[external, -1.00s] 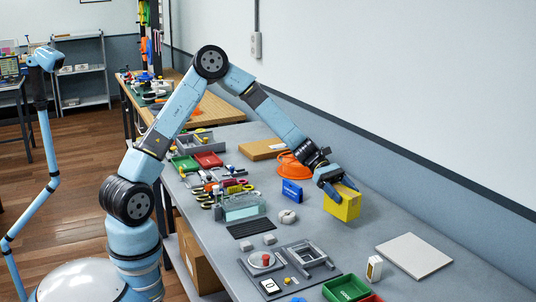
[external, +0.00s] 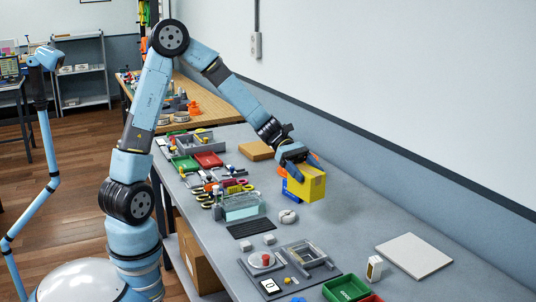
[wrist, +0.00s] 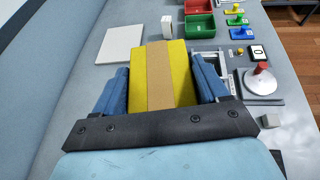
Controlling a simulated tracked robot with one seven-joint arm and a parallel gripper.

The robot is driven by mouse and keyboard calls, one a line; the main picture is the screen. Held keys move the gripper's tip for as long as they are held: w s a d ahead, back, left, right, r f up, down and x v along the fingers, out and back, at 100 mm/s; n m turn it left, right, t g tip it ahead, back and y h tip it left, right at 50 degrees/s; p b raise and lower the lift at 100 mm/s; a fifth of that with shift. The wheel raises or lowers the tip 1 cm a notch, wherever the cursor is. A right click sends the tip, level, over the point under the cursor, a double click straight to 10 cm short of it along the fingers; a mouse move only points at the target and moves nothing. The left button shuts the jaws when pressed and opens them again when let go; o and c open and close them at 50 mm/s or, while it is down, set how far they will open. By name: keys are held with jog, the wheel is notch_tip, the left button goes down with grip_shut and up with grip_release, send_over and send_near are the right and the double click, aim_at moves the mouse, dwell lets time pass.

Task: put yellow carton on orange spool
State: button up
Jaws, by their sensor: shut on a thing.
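The yellow carton (external: 308,184) is a box with a tan tape strip, held above the grey bench in the external view. My gripper (external: 291,172) is shut on it. In the wrist view the carton (wrist: 181,76) sits between the two blue fingers of my gripper (wrist: 165,90). The orange spool (external: 314,160) is mostly hidden behind my gripper and the carton; only a small orange part shows. It is not seen in the wrist view.
A cardboard box (external: 256,151) lies farther back. A white slab (external: 414,256) and green bin (external: 345,288) are toward the front right. The bench between carton and slab is clear.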

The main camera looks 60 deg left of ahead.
jog(key=w+a+r+n+t, duration=0.1)
jog(key=w+a+r, duration=0.2)
jog(key=a, duration=0.9)
jog(key=w+a+r+n+t, duration=0.1)
jog(key=w+a+r, duration=0.15)
jog(key=a, duration=1.05)
jog(key=w+a+r+n+t, duration=0.1)
jog(key=w+a+r, duration=0.2)
jog(key=a, duration=0.9)
jog(key=shift+y, duration=0.4)
jog(key=shift+w+a+f, duration=0.55)
jog(key=shift+w+f, duration=1.55)
jog(key=shift+w, duration=0.05)
jog(key=shift+w+a+f, duration=0.6)
jog(key=shift+w+f, duration=1.45)
jog(key=shift+w, duration=0.1)
jog(key=shift+w+a+f, duration=0.55)
jog(key=shift+w+f, duration=1.55)
jog(key=shift+w, duration=0.05)
jog(key=o, duration=1.3)
jog(key=shift+f, duration=0.1)
